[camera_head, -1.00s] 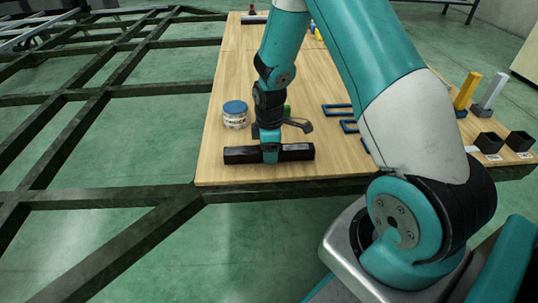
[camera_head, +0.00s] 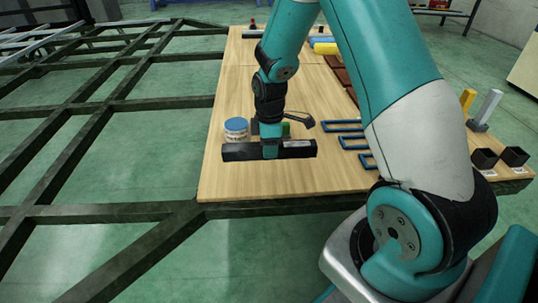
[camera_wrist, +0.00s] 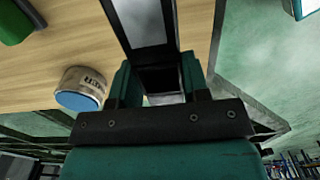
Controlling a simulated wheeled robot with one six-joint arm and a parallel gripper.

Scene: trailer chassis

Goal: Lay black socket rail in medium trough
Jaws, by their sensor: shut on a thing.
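The black socket rail (camera_head: 300,149) is a long, dark bar held crosswise, roughly level, in front of the white can near the table's near left part. My gripper (camera_head: 270,152) is shut on it near its middle. In the wrist view, the rail (camera_wrist: 144,22) runs away between my two fingers (camera_wrist: 158,80). The rail seems to be above the table top, but the gap is hard to judge. Blue-rimmed troughs of three sizes lie to the right. The medium trough (camera_head: 342,143) is the middle one, looks empty, and is partly close behind my arm in the picture.
The wooden table (camera_head: 235,180) has bare room in front. A white can with a blue lid (camera_head: 236,127) stands behind the rail's left end. The long trough (camera_head: 340,121) and short trough (camera_head: 362,160) flank the medium one. Black square holders (camera_head: 485,158) stand at the right.

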